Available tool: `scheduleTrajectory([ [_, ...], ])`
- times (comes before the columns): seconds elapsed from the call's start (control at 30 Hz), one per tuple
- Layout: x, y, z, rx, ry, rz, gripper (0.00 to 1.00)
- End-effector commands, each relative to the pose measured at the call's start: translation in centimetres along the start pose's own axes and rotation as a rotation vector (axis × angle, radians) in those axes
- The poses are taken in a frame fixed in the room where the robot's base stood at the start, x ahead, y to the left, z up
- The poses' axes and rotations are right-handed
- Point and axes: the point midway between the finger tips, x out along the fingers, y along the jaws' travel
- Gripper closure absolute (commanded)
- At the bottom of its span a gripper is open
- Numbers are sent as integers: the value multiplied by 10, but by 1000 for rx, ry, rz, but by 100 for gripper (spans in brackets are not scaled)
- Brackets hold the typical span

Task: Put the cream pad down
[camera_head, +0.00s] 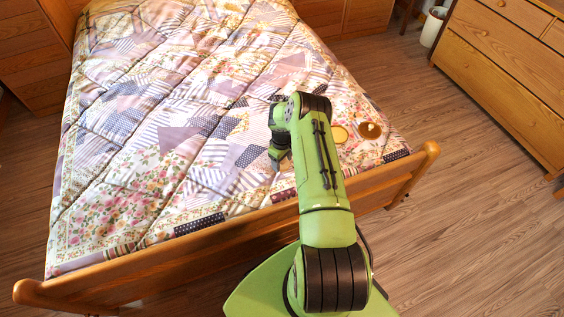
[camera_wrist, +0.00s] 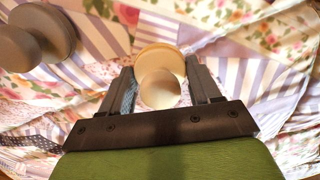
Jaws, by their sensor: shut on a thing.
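The cream pad (camera_wrist: 160,90) is between my gripper's two fingers (camera_wrist: 160,92) in the wrist view. It looks round, with a wider pale round part just behind it. The fingers are shut on its sides. In the head view my gripper (camera_head: 279,162) points down over the patchwork quilt on the bed (camera_head: 150,130), near the foot end. The pad cannot be made out clearly there. I cannot tell whether its underside touches the quilt.
A brown round thing (camera_wrist: 45,32) lies left of my gripper in the wrist view. In the head view a yellow round thing (camera_head: 339,134) and a brown one (camera_head: 370,131) lie on the quilt. The wooden footboard (camera_head: 170,262) is in front. Open quilt lies left.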

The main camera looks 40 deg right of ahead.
Motion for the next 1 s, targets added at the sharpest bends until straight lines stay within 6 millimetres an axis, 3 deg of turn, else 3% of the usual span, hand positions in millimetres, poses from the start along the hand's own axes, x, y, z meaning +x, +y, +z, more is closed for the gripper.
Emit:
scheduleTrajectory([
  [0.13, 2, 0, 0, 0, 0, 0, 66],
  [0.17, 1, 0, 0, 0, 0, -1, 35],
  [0.3, 0, 0, 0, 0, 0, -1, 13],
  [0.67, 2, -1, 0, 2, 0, -4, 12],
  [1.0, -94, -1, -2, -1, 1, 3, 12],
])
